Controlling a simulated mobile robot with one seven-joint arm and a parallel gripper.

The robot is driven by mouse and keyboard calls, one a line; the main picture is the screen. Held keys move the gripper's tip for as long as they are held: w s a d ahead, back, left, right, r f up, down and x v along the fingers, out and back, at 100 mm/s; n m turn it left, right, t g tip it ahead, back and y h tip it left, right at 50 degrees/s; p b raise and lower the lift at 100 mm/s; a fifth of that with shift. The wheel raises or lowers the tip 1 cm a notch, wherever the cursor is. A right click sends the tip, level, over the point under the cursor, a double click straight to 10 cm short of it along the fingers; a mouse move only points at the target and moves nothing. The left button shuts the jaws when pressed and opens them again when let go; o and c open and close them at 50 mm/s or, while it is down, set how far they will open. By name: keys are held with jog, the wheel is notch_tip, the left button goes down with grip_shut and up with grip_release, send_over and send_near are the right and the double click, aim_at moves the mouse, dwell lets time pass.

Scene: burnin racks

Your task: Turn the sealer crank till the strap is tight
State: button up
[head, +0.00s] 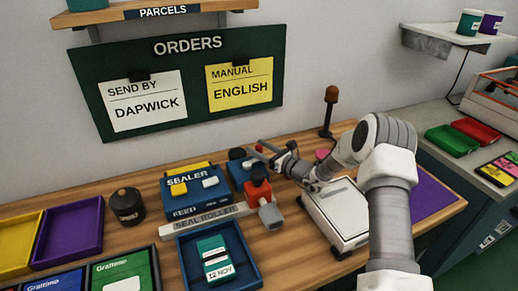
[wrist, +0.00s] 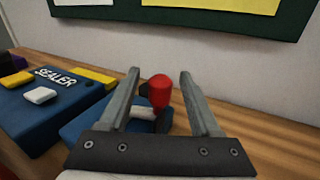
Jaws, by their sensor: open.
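The blue sealer (head: 196,204) stands on the wooden bench, with a yellow and a white button on top; it also shows at the left in the wrist view (wrist: 40,110). A red knob (wrist: 160,90), which looks like the crank's handle, stands upright above a blue block with a white part (wrist: 143,113). My gripper (wrist: 158,75) is open, with one finger on each side of the red knob; I cannot tell whether either finger touches it. In the head view my gripper (head: 264,153) is at the sealer's right end. I cannot make out the strap.
A red-topped grey tool (head: 264,205) stands in front of my gripper. A blue tray (head: 183,254) holds a green packet dated 12 NOV (head: 214,262). A dark jar (head: 127,207) stands left of the sealer. A white box (head: 335,215) lies under my arm. The wall is close behind.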

grip_shut()
dwell(0.3)
jog(key=shift+s+d+m+t+h, duration=0.25)
jog(key=shift+m+t+h, duration=0.55)
grip_release()
jog(key=shift+s, duration=0.1)
